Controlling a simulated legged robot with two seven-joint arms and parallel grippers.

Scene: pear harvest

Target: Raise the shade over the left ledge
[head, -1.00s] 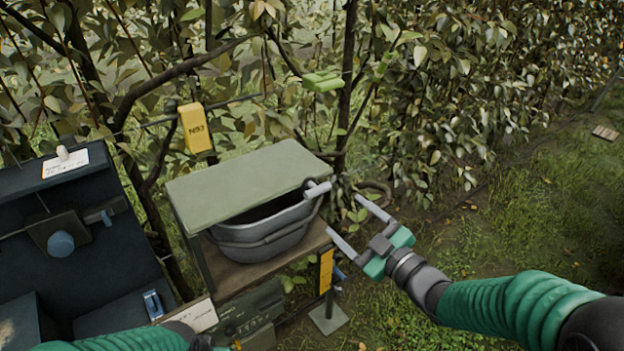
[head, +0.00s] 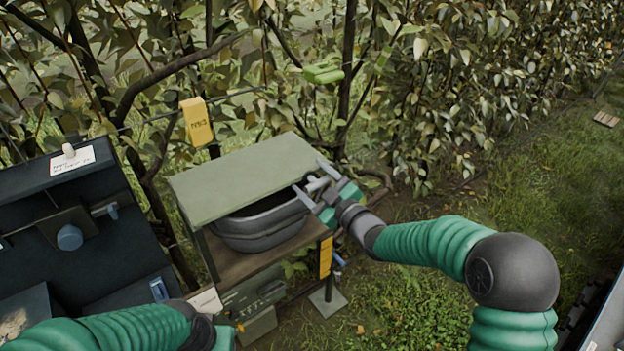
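The shade (head: 245,176) is a flat grey-green panel lying low over the left ledge (head: 235,266), a wooden shelf. A grey tub (head: 262,226) stands on the ledge, its top partly hidden under the shade. A short pale handle (head: 316,184) sticks out at the shade's right front corner. My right gripper (head: 308,174) is open, its two fingers on either side of the handle; I cannot tell whether they touch it. My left arm comes in at the bottom left; only the base of its gripper (head: 224,338) shows, its fingers out of sight.
A dark open case (head: 70,190) stands at the left. A yellow tag (head: 196,122) hangs from a branch behind the shade, and a green clip (head: 323,74) hangs higher up. A post with a square foot (head: 327,300) stands right of the ledge.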

